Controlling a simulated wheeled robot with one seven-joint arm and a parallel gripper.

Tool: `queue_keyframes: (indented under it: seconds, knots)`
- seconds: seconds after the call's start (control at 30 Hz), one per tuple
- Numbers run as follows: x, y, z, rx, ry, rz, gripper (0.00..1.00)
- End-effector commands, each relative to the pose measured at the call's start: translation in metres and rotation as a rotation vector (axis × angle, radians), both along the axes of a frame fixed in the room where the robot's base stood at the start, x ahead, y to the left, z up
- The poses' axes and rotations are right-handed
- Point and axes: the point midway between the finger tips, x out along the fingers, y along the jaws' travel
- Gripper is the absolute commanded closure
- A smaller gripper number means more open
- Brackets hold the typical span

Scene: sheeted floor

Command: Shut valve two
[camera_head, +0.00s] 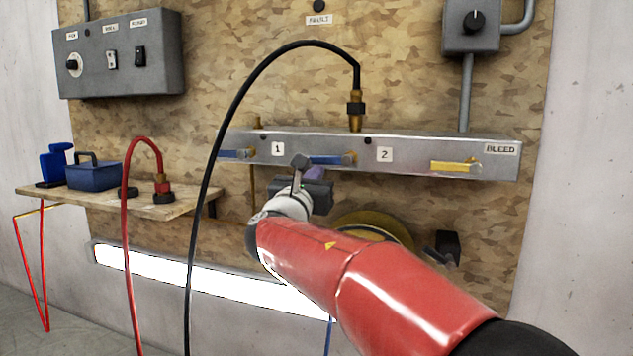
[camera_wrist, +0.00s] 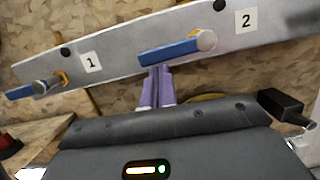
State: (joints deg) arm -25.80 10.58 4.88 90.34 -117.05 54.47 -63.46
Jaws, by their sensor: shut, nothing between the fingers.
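The metal manifold (camera_head: 430,150) has a blue lever (camera_head: 328,160) between plates 1 and 2, just left of plate 2 (camera_head: 385,154). This lever lies roughly level along the manifold, its pivot at the right end. In the wrist view, the same blue lever (camera_wrist: 168,52) points left from its pivot. My gripper (camera_head: 316,172) is shut and empty, just below this lever. Its purple fingers (camera_wrist: 158,72) end at or just under the lever's lower edge in the wrist view. I cannot tell whether they touch it.
Another blue lever (camera_head: 237,154) sits left of plate 1 (camera_head: 278,149). A yellow lever (camera_head: 455,167) sits by the BLEED label (camera_head: 501,149). A black hose (camera_head: 222,140) arches from the manifold top. A wooden shelf (camera_head: 100,204) with a red hose (camera_head: 126,240) stands left.

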Motion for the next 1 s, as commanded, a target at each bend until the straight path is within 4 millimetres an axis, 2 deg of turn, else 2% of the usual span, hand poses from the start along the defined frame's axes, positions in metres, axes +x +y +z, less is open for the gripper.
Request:
queue_keyframes:
  seconds: [0.13, 0.23, 0.47, 0.53, 0.8, 1.0]
  knots:
    - [0.0, 0.0, 0.0, -0.001, -0.002, 0.001, 1.0]
    - [0.001, 0.0, -0.007, -0.001, -0.001, 0.0, 1.0]
    - [0.007, -0.002, -0.049, 0.0, 0.0, -0.004, 1.0]
    - [-0.009, 0.004, -0.045, 0.001, 0.0, 0.001, 1.0]
    - [-0.063, 0.02, -0.058, -0.001, 0.0, -0.001, 1.0]
    - [-0.083, 0.026, -0.063, 0.001, 0.001, -0.002, 1.0]
